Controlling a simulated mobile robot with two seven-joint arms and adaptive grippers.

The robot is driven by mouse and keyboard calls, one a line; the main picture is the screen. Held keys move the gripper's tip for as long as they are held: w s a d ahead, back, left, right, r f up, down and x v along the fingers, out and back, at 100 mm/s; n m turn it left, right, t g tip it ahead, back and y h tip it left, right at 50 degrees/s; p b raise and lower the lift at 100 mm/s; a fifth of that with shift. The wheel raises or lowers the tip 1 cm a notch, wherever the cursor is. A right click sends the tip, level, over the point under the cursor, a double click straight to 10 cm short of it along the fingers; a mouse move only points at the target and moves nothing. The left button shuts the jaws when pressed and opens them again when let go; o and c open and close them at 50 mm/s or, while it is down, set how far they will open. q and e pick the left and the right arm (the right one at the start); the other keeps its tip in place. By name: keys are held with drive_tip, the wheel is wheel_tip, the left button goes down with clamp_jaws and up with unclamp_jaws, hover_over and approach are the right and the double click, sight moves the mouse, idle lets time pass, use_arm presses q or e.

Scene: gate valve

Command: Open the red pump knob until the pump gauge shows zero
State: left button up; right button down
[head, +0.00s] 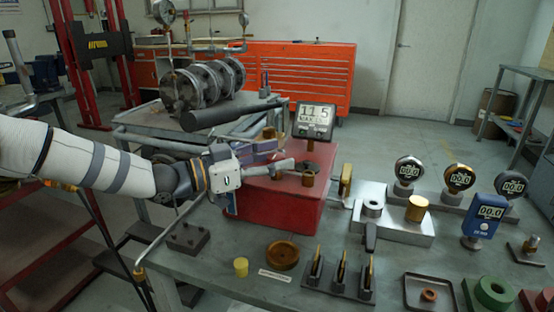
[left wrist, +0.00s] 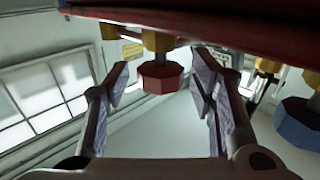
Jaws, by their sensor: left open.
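The red pump box (head: 262,215) stands on the workbench. The pump gauge (head: 314,122) above its back edge reads about 11.5; its smaller text is unclear. My left gripper (head: 283,168) reaches over the box from the left with its fingers pointing right. In the left wrist view the faceted red knob (left wrist: 162,78), on a brass stem (left wrist: 158,41), sits between the two open fingers, with space on both sides. The knob is not clearly visible in the head view. My right gripper is not in view.
A blue knob (left wrist: 298,122) is at the right of the left wrist view. Several small gauges, including a blue one (head: 485,215), stand right of the box. A brown dish (head: 282,255), yellow cap (head: 241,266) and dark rack (head: 338,283) occupy the bench front.

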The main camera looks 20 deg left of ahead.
use_arm(q)
drive_tip(key=shift+w+d, duration=0.2)
drive_tip(key=shift+w, duration=0.05)
drive_tip(key=c, duration=1.2)
drive_tip(key=shift+r, duration=0.1)
